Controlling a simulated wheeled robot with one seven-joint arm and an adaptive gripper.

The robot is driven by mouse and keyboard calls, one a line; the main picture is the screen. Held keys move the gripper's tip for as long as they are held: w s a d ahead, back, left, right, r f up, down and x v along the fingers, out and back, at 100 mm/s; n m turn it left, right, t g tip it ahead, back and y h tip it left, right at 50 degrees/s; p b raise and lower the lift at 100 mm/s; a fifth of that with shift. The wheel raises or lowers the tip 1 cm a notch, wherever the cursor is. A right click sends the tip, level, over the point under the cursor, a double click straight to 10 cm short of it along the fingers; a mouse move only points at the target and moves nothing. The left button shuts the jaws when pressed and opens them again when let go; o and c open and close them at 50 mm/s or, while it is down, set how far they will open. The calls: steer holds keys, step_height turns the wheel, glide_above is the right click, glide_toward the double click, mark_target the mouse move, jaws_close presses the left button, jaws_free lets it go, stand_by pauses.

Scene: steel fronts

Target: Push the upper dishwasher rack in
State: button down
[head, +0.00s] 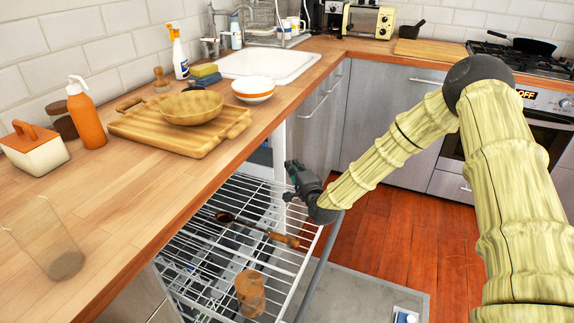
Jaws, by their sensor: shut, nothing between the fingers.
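The upper dishwasher rack (203,251), a white wire rack, stands pulled out from under the wooden counter. A dark ladle with a wooden handle (283,239) and an amber cup (250,292) lie or stand in it. My gripper (290,181) is shut and empty at the far right part of the rack, around its rim height. I cannot tell whether it touches the rack. The dishwasher door (375,290) is folded down below the rack, at the right. The lower part of the dishwasher is mostly hidden by the rack.
Steel cabinet fronts (385,115) stand behind. The red wooden floor (395,225) at the right is clear.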

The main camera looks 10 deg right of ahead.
steer(key=s+d+n+g+b, duration=0.4)
steer(key=s+d+n+g, duration=0.15)
steer(key=s, duration=0.45)
steer(key=s+d+n+g+b, duration=0.45)
steer(key=s+d, duration=0.25)
steer(key=s, duration=0.4)
steer(key=b+x, duration=0.1)
steer(key=x, duration=0.9)
steer(key=shift+d+f+g+h, duration=0.2)
steer(key=shift+g+h, duration=0.1)
steer(key=shift+h, duration=0.1)
steer(key=shift+s, duration=0.1)
